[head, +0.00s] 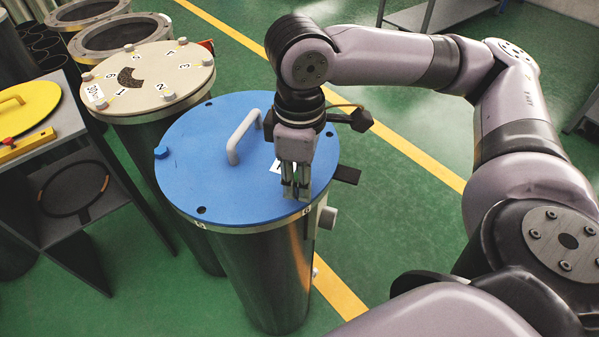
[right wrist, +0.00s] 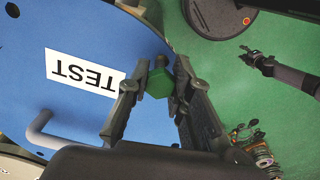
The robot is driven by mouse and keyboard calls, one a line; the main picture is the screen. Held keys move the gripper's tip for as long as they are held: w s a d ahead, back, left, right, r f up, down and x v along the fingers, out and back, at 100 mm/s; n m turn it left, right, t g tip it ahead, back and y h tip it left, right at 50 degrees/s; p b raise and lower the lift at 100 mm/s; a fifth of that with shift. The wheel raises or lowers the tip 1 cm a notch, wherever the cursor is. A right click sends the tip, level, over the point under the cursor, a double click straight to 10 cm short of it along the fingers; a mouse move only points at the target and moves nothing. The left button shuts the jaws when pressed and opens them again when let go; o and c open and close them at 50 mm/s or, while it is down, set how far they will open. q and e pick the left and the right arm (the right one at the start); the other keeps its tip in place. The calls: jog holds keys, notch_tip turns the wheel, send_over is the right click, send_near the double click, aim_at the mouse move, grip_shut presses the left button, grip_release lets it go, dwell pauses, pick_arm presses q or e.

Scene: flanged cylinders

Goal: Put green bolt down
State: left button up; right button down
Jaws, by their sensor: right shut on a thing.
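My right gripper (head: 296,196) points down at the near right edge of the blue lid (head: 195,180) on a dark drum. In the right wrist view the same gripper (right wrist: 157,85) is shut on the green bolt (right wrist: 160,82), held between its fingertips. The bolt appears near the lid's rim; I cannot tell whether it touches the lid. The head view does not show the bolt clearly. A small dark gripper (right wrist: 258,60) at the right of the right wrist view may be my left one; its fingers are too small to judge.
The lid has a grey handle (head: 243,137), open holes and a blue bolt (head: 161,152). A beige-lidded drum (head: 150,75) stands behind. A grey table (head: 50,130) with a yellow lid (head: 25,105) is at left. Green floor (head: 400,215) is clear at right.

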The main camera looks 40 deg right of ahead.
jog(key=c, duration=1.4)
grip_release()
jog(key=shift+c, duration=0.2)
jog(key=shift+r, duration=0.1)
notch_tip(320, 180, up, 13)
